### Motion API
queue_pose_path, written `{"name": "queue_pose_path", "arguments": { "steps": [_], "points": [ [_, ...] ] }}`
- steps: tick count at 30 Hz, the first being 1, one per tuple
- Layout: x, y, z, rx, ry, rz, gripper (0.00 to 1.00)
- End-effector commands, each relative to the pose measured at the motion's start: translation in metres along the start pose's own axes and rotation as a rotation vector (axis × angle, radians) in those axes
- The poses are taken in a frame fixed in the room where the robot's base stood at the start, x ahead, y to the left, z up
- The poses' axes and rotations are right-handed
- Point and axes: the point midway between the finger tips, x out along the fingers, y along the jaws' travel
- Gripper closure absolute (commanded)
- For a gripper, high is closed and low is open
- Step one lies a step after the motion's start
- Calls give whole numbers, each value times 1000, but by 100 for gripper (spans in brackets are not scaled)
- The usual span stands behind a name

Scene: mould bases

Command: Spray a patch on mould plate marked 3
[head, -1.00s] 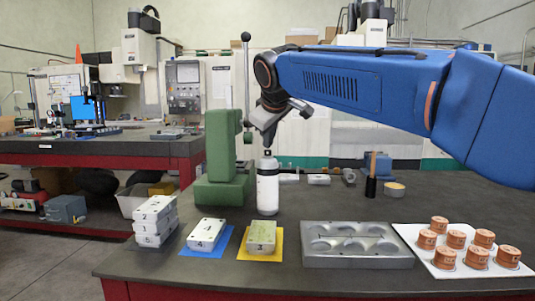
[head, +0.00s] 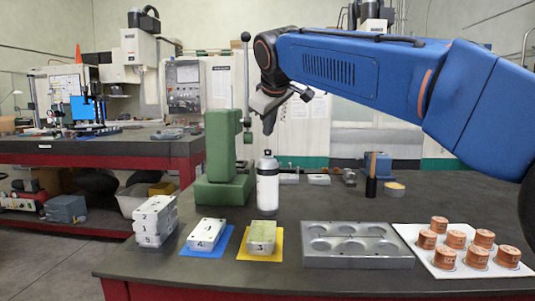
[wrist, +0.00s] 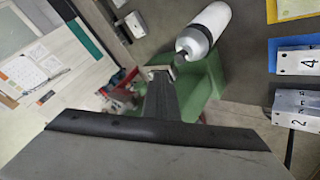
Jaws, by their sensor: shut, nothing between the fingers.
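The plate marked 3 (head: 262,246) lies on a yellow mat (head: 276,257); its top looks pale green. A corner of its top (wrist: 296,7) shows at the wrist view's upper right. A white spray bottle (head: 267,188) with a grey top stands upright on the bench behind the plate, and also shows in the wrist view (wrist: 209,27). My gripper (head: 268,129) points down above the bottle, with a small gap between fingertips and bottle top. It is shut and empty; its tip also shows in the wrist view (wrist: 161,73).
Plate 4 (head: 206,245) lies on a blue mat, with stacked plates (head: 153,240) to its left. A green stand (head: 222,160) is close left of the bottle. A grey tray with round hollows (head: 358,262) and copper cylinders on a white board (head: 410,233) are at right.

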Motion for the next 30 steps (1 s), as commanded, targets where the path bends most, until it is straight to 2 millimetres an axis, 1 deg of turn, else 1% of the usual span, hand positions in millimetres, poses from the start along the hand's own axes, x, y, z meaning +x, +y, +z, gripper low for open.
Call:
{"name": "queue_pose_path", "arguments": {
  "steps": [9, 14, 30],
  "points": [
    [-18, 13, -14, 2, 2, 1, 100],
    [-25, 18, -19, 1, 2, 0, 100],
    [-27, 20, -20, 0, 1, 0, 100]
  ]
}}
